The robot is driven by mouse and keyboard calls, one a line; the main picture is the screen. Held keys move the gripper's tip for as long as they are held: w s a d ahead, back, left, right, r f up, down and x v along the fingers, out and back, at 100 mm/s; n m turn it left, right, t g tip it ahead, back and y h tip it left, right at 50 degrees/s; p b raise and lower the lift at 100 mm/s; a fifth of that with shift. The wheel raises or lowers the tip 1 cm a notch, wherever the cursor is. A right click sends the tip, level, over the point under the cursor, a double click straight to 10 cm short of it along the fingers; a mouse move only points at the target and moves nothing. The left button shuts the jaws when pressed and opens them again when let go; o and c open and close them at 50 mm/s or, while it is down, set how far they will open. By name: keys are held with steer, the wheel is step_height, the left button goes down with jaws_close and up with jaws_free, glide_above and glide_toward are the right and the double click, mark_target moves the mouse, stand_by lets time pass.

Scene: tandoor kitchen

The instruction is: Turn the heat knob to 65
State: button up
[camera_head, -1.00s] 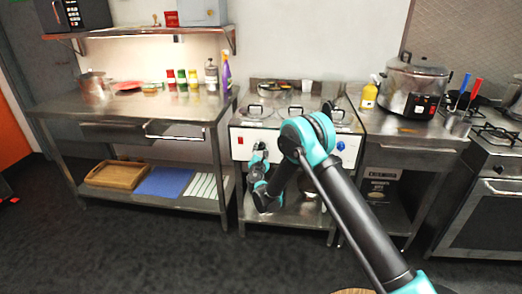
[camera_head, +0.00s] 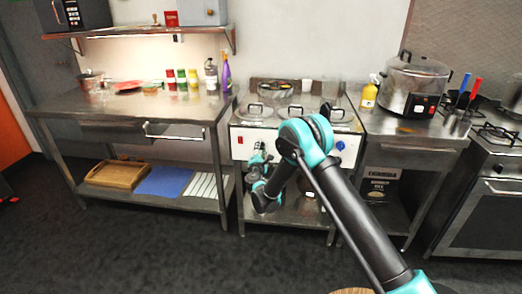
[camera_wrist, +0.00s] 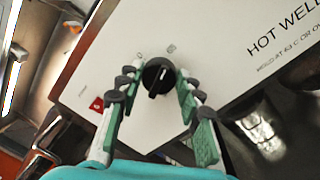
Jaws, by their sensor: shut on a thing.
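The heat knob (camera_wrist: 158,75) is a round black knob with a white pointer line, on the white front panel (camera_wrist: 195,45) of the hot well. In the wrist view, my gripper (camera_wrist: 156,86) has its grey and green fingers on both sides of the knob, shut on it. The pointer line slants from upper right to lower left in that view. No scale numbers are readable around the knob. In the head view, my gripper (camera_head: 258,157) is at the left part of the panel and hides the knob.
A red switch (camera_wrist: 97,104) is on the panel beside my gripper. A blue knob (camera_head: 340,145) is further right on the same panel. Lidded wells (camera_head: 258,111) are in the top above. A steel table (camera_head: 130,108) stands left, and a counter with a large cooker (camera_head: 412,85) stands right.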

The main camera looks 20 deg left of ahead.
steer(key=o, duration=1.2)
steer(key=shift+c, duration=0.2)
steer(key=shift+s, duration=0.1)
steer(key=r+v, duration=0.1)
steer(key=v, duration=1.1)
steer(key=shift+f, duration=0.5)
